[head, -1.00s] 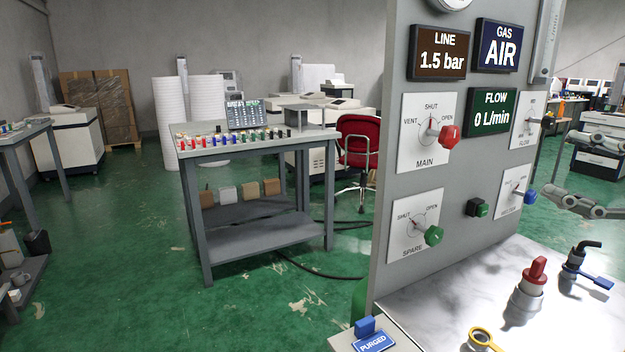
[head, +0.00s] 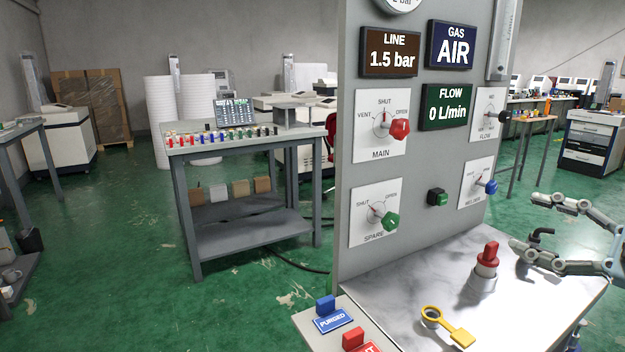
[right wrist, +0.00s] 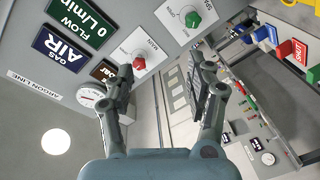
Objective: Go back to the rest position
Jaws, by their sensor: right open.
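My right gripper (head: 526,221) is open and empty at the right of the head view, in front of the marble-look bench top. The right wrist view also shows its two fingers spread (right wrist: 160,72), with nothing between them. The grey gas panel (head: 412,205) stands left of it. The panel carries the red MAIN knob (head: 400,129), the green SPARE knob (head: 390,221), a blue knob (head: 491,187) and a black knob (head: 504,116). The displays read 1.5 bar, AIR and 0 L/min. My left gripper is not in view.
On the bench (head: 385,285) stand a red-topped fitting (head: 488,258) and a yellow ring tag (head: 448,325). A blue PURGED sign (head: 333,319) is at the front. A grey table (head: 245,145) with small coloured items stands behind left. Green floor (head: 110,270) is clear at left.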

